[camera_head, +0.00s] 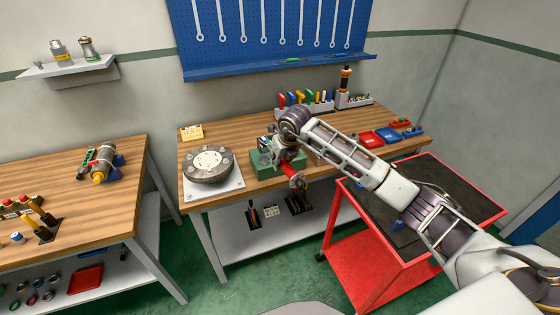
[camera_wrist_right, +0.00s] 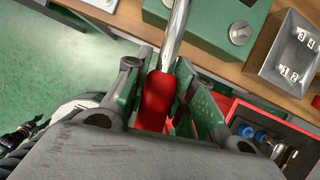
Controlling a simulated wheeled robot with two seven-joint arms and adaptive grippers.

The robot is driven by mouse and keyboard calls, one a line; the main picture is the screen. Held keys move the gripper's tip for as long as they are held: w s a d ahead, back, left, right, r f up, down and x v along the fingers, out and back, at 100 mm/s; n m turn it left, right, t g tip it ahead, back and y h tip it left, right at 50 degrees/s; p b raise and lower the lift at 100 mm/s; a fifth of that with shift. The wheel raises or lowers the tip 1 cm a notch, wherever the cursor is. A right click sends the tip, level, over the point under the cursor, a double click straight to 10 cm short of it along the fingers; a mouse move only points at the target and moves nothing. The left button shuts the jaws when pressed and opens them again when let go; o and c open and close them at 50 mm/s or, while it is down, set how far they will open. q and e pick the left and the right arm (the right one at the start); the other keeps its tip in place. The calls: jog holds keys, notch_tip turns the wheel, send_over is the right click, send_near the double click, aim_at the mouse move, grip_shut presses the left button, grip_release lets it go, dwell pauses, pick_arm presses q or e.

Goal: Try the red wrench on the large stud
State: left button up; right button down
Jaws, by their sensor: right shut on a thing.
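My right gripper (camera_head: 294,180) is shut on the red handle of the red wrench (camera_wrist_right: 157,100). It holds the wrench at the front edge of the middle workbench. In the right wrist view the wrench's bright metal shaft (camera_wrist_right: 176,32) runs up over the green block and out of the top of the picture, so its working end is not seen there. The green block (camera_wrist_right: 215,18) carries a round metal piece (camera_wrist_right: 240,31); I cannot tell whether this is the large stud. In the head view my arm partly covers the green block (camera_head: 262,164). My left gripper is not in view.
A round grey flange (camera_head: 209,165) on a white plate stands left of the green block. A rack of coloured-handled tools (camera_head: 300,99) and blue and red trays (camera_head: 388,134) stand farther back. A red cart (camera_head: 360,230) with a dark top is at the right, under my arm.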

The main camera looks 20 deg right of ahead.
jog(key=shift+r, duration=0.1)
jog(key=shift+b, duration=0.45)
jog(key=shift+f+b, duration=0.9)
jog(key=shift+f, duration=0.55)
jog(key=shift+f+b, duration=1.55)
jog(key=shift+f, duration=0.25)
dwell(2.5)
